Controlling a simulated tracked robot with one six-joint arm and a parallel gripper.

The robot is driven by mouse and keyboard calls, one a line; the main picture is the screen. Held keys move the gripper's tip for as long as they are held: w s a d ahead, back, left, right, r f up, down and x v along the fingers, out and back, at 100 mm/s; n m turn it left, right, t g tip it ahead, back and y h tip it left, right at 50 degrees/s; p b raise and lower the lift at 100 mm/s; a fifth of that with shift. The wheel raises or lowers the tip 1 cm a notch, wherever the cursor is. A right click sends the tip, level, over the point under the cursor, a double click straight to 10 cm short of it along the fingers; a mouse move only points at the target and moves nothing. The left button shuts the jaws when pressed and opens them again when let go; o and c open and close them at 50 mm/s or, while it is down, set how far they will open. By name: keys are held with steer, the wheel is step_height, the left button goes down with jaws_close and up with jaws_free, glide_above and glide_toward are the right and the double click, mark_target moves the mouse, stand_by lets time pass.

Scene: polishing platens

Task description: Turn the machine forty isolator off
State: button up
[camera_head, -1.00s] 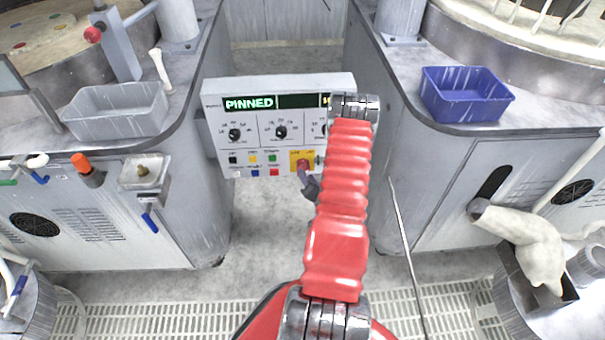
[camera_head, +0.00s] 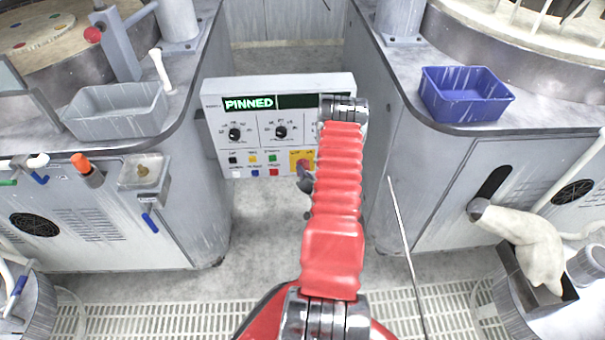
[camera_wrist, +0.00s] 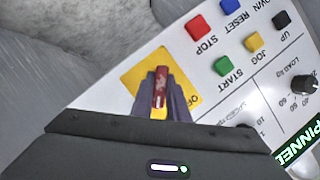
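The isolator is a red handle (camera_wrist: 161,87) on a yellow plate (camera_wrist: 134,78) at a corner of the machine's control panel. In the head view the yellow plate (camera_head: 295,156) is at the panel's lower right, partly covered by my arm. In the wrist view my gripper (camera_wrist: 162,92) has its two dark fingers on either side of the handle, close against it, with hardly any gap showing. Part of an "OFF" label shows on the plate to the right of the fingers. In the head view my gripper (camera_head: 306,178) is mostly hidden behind my red arm.
The panel (camera_head: 225,130) has dials, coloured buttons including a red STOP button (camera_wrist: 198,27), and a display (camera_head: 249,103) reading "PINNED". A grey bin (camera_head: 115,110) stands left and a blue bin (camera_head: 465,95) right on the machine tops. Open floor lies below the panel.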

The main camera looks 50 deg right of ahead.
jaws_close()
steer(key=shift+a, duration=0.2)
steer(key=shift+d, duration=0.15)
